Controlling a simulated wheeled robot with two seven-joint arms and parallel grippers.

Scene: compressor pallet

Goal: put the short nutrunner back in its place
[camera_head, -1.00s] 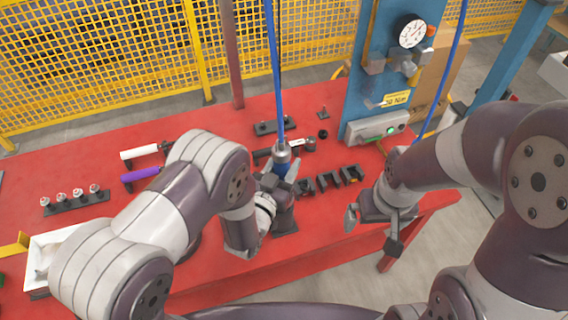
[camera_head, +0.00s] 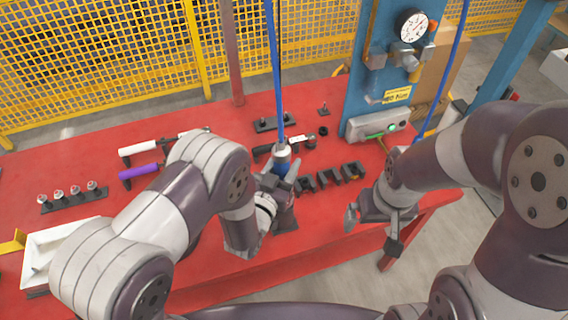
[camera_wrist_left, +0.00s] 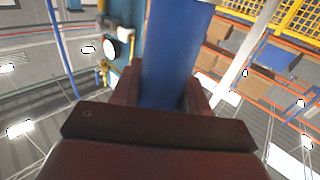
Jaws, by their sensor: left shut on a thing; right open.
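The short nutrunner has a silver collar (camera_head: 282,150) and a blue body (camera_head: 280,163), and hangs upright below a blue hose. My left gripper (camera_head: 283,183) is shut on it above the red table. In the left wrist view the blue body (camera_wrist_left: 175,60) fills the space between the fingers. The nutrunner's lower end is hidden behind my gripper and wrist. A dark base (camera_head: 286,223) shows on the table just below; I cannot tell whether the tool touches it. My right gripper (camera_head: 370,230) is open and empty near the table's right front edge.
Black cradles (camera_head: 330,178) stand just right of the nutrunner. A torque wrench (camera_head: 290,145) lies behind it. White-handled (camera_head: 138,148) and purple-handled (camera_head: 142,172) tools, a rack of sockets (camera_head: 73,198) and a white tray (camera_head: 38,258) are at left. A blue post (camera_head: 375,85) rises behind.

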